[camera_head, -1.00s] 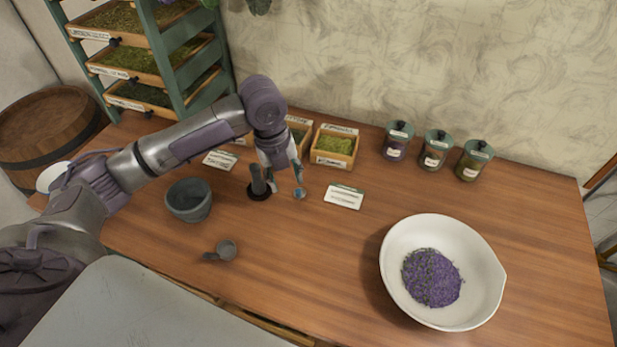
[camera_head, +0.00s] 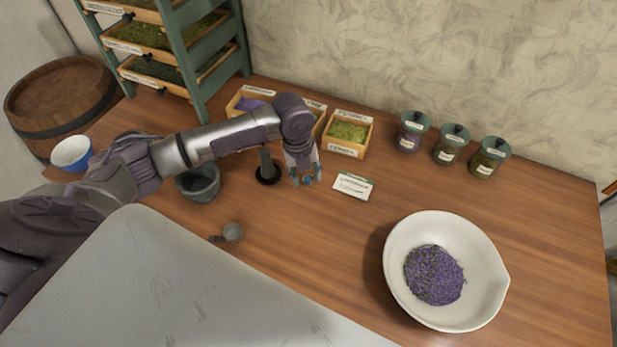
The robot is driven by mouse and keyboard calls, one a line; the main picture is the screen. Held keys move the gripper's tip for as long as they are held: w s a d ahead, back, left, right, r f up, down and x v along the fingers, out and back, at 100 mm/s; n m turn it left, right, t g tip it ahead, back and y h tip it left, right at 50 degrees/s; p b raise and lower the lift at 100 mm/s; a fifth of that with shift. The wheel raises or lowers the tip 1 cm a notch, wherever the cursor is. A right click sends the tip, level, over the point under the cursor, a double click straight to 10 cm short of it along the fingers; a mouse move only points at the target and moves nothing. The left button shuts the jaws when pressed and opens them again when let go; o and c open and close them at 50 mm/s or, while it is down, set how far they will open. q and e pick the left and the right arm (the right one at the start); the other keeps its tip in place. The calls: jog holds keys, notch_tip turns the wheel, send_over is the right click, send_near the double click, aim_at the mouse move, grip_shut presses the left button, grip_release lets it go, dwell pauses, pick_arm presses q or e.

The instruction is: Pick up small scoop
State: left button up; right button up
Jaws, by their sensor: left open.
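The small grey scoop (camera_head: 232,232) lies on the wooden table near its front edge, with its short handle pointing left. My left gripper (camera_head: 306,180) is open and empty, behind and to the right of the scoop, well apart from it. The gripper is just right of a dark upright pestle-like piece on a round base (camera_head: 266,168). My right gripper is not in view.
A grey mortar bowl (camera_head: 203,188) stands behind the scoop, partly under my left arm. A large white bowl with purple flowers (camera_head: 490,270) is at the right. A label card (camera_head: 352,185), herb boxes (camera_head: 346,135) and lidded jars (camera_head: 451,146) stand behind. The table's middle is clear.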

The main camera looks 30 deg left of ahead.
pick_arm(q)
jog(key=shift+w+f+p, duration=0.15)
jog(key=shift+f+p, duration=0.1)
jog(key=shift+f, duration=0.75)
jog(key=shift+w+f+p, duration=0.1)
jog(key=shift+f+p, duration=0.15)
jog(key=shift+f, duration=0.7)
grip_shut()
jog(key=shift+r, duration=0.1)
